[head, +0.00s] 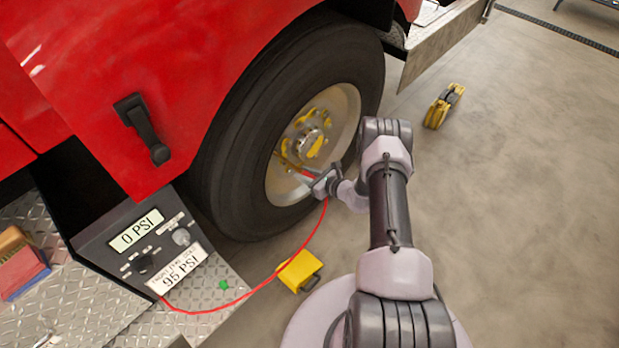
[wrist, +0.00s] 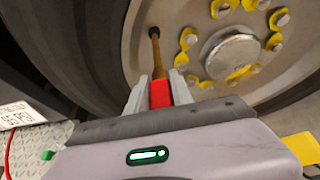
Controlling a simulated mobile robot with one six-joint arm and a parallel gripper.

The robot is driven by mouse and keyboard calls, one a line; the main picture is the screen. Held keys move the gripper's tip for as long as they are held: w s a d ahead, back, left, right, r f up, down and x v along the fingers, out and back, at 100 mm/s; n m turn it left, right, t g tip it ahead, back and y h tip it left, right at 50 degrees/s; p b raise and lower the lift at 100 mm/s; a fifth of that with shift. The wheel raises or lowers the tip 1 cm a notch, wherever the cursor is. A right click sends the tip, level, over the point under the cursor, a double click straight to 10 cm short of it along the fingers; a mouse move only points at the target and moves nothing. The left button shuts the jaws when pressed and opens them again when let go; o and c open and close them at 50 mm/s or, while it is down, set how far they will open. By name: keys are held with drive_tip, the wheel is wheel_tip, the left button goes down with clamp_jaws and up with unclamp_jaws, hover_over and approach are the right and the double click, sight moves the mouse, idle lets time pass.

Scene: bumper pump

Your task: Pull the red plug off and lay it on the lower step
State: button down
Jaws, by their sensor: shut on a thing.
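The red plug (wrist: 160,94) is between the two fingers of my gripper (wrist: 159,88), which is shut on it. In the wrist view a brass-coloured valve stem (wrist: 156,52) runs from the wheel down to the plug's far end; they line up and seem to meet, but the exact joint is hard to see. In the head view my gripper (head: 318,180) is in front of the wheel rim, with a little red of the plug (head: 305,172) showing. A red hose (head: 312,236) runs from my gripper to the panel. A diamond-plate step (head: 222,271) lies at lower left.
The black tyre (head: 230,150) and yellow-marked hub (head: 314,140) are close to my gripper. The gauge panel (head: 135,235) reads 0 PSI and 95 PSI. A small green piece (head: 223,285) lies on the step. Yellow chocks stand beside the step (head: 299,270) and farther back (head: 443,105).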

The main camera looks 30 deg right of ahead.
idle(0.4)
drive_tip(key=shift+s+d+p, duration=0.2)
drive_tip(key=shift+s+d, duration=0.15)
drive_tip(key=shift+s, duration=0.6)
drive_tip(key=shift+s+d+p, duration=0.15)
drive_tip(key=shift+s+d, duration=0.15)
drive_tip(key=shift+s, duration=0.6)
drive_tip(key=shift+s+d+p, duration=0.2)
drive_tip(key=shift+s+d, duration=0.15)
drive_tip(key=shift+s, duration=0.6)
